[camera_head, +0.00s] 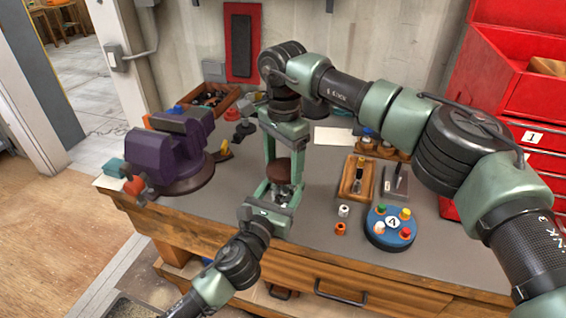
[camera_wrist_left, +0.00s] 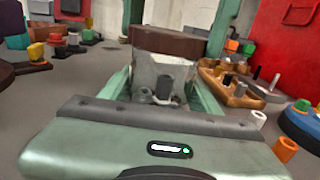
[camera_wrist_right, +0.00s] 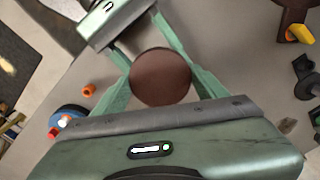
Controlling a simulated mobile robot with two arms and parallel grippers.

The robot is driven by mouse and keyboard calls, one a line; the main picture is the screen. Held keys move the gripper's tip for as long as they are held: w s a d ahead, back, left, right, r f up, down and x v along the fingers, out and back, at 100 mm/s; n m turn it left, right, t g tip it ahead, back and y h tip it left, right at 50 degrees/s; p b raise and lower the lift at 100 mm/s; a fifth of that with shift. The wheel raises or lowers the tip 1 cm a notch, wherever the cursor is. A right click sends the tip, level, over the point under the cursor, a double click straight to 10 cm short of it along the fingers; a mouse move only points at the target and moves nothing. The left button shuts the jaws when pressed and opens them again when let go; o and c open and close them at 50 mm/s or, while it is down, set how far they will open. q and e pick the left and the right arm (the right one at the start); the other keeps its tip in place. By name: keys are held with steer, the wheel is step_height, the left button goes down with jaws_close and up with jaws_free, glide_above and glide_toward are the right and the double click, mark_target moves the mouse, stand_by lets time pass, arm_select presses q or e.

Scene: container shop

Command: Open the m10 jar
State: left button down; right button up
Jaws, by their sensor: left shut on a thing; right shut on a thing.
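The jar is clear glass with metal parts inside and a round brown lid (camera_head: 280,170). It stands upright on the grey bench. In the left wrist view its glass body (camera_wrist_left: 158,75) shows under the lid (camera_wrist_left: 175,41). My left gripper (camera_head: 277,190) comes in low from the front and is shut on the glass body. My right gripper (camera_head: 282,163) points down from above and is shut on the lid, one finger on each side. The right wrist view shows the lid's round top (camera_wrist_right: 160,77). The lid sits on the jar; no label is readable.
A purple vise (camera_head: 170,155) stands at left. A blue round holder (camera_head: 390,228) with coloured pegs, white (camera_head: 344,211) and orange (camera_head: 340,229) small pieces, and a wooden tray (camera_head: 356,178) lie to the right. A red cabinet (camera_head: 515,75) stands at far right.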

mark_target(283, 168)
arm_select(q)
steer(key=shift+f, duration=0.1)
arm_select(e)
steer(key=shift+r, duration=0.1)
steer(key=shift+r, duration=1)
steer(key=shift+r, duration=2.05)
arm_select(q)
steer(key=shift+c, duration=1.3)
jaws_free()
steer(key=shift+s, duration=0.1)
